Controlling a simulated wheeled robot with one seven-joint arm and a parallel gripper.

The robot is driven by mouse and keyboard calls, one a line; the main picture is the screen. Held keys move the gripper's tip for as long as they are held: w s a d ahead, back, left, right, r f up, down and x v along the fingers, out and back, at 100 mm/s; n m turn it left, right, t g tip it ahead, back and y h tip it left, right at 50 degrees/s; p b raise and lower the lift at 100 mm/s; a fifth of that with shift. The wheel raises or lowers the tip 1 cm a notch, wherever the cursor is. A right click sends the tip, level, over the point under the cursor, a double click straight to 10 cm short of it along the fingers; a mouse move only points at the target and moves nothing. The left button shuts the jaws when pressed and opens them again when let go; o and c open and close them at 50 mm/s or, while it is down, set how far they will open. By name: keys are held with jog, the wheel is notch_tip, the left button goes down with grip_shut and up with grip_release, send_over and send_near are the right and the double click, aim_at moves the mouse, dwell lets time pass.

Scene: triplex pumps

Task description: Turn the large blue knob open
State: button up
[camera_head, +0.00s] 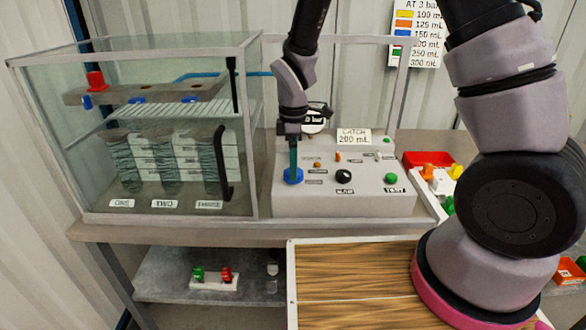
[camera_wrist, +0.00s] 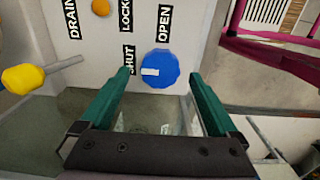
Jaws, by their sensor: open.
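The large blue knob (camera_head: 293,175) sits at the left of the front face of a white control box (camera_head: 340,205). In the wrist view the blue knob (camera_wrist: 160,69) is many-sided and has a white mark at its left part, near the SHUT label; the OPEN label is above it. My gripper (camera_head: 294,160) is at the knob in the head view. In the wrist view my gripper (camera_wrist: 160,75) is open, with one green finger on each side of the knob. Gaps show between the fingers and the knob, and I see no clear contact.
A yellow knob (camera_wrist: 22,77) on a rod is left in the wrist view. Black (camera_head: 343,177) and green (camera_head: 391,178) knobs are right on the box. A glass cabinet (camera_head: 150,130) with a black handle stands close at left. A red bin (camera_head: 430,160) stands right.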

jog(key=shift+f, duration=1.05)
jog(key=c, duration=1.4)
